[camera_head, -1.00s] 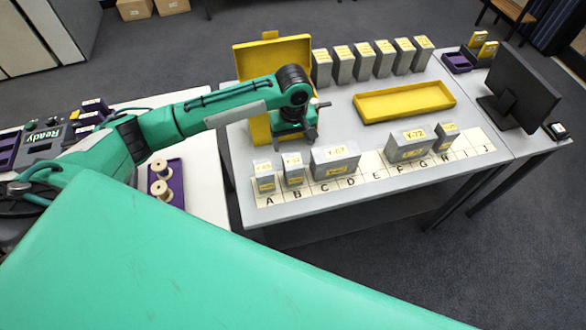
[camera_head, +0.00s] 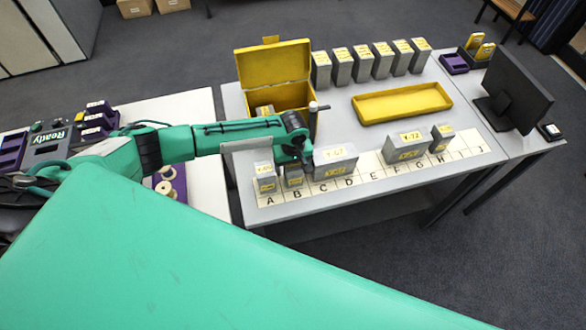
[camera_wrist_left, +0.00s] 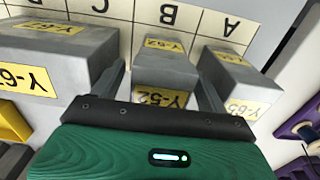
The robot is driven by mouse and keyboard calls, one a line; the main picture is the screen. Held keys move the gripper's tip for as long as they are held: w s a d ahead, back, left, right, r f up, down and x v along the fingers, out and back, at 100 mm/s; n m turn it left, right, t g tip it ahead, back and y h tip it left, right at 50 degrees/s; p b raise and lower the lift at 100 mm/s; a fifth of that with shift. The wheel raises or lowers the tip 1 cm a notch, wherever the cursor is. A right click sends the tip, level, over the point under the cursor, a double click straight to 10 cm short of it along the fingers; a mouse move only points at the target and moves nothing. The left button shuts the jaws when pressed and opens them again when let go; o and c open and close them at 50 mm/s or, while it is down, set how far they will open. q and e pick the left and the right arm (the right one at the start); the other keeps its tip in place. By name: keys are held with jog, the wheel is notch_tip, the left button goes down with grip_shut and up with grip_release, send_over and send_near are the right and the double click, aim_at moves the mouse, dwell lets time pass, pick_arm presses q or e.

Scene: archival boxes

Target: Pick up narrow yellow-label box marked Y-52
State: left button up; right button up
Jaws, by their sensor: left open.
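The narrow grey box marked Y-52 (camera_head: 293,182) stands upright over letter B on the table's lettered strip, partly covered by my left gripper in the head view. In the left wrist view the Y-52 box (camera_wrist_left: 165,68) shows yellow labels on its top and side. My left gripper (camera_head: 299,160) is open above the box row. In the left wrist view its two fingers (camera_wrist_left: 163,80) are spread on either side of the Y-52 box, and I cannot tell whether they touch it. My right gripper is not in view.
A narrow box at A (camera_head: 265,182) and a wide Y-67 box (camera_head: 335,163) stand close on either side. A yellow lidded chest (camera_head: 272,63), a yellow tray (camera_head: 402,112) and several grey boxes (camera_head: 342,66) stand behind. A Y-72 box (camera_head: 408,148) is further right.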

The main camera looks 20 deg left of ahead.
pick_arm(q)
jog(key=c, duration=1.2)
